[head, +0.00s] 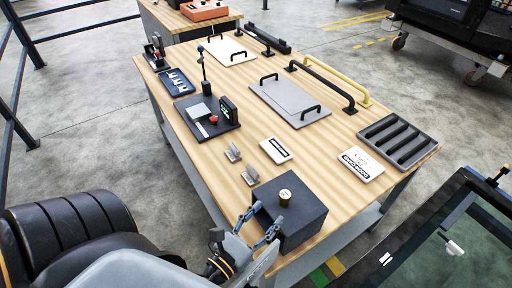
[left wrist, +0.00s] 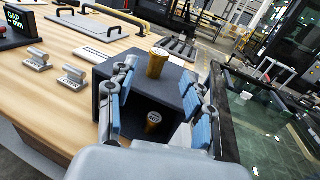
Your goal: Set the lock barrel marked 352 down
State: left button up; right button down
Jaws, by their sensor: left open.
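A brass lock barrel (head: 285,197) with a pale marked top stands upright on the dark box (head: 300,222) at the table's near corner. It also shows in the left wrist view (left wrist: 157,62). I cannot read either marking surely. My left gripper (head: 259,224) is open at the near left side of the box, its blue-padded fingers spread apart. Nothing is gripped. My right gripper is not in view.
Two grey metal pieces (head: 241,162), a white label plate (head: 276,150), a white card (head: 361,164) and a slotted dark tray (head: 398,141) lie on the wooden table. A black stand (head: 207,117) and handled panels are farther back. A glass-panelled door (head: 450,230) is at right.

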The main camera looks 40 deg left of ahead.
pick_arm(q)
jog(key=s, duration=0.3)
jog(key=shift+s+b, duration=0.25)
jog(key=shift+b, duration=0.1)
jog(key=shift+r, duration=0.1)
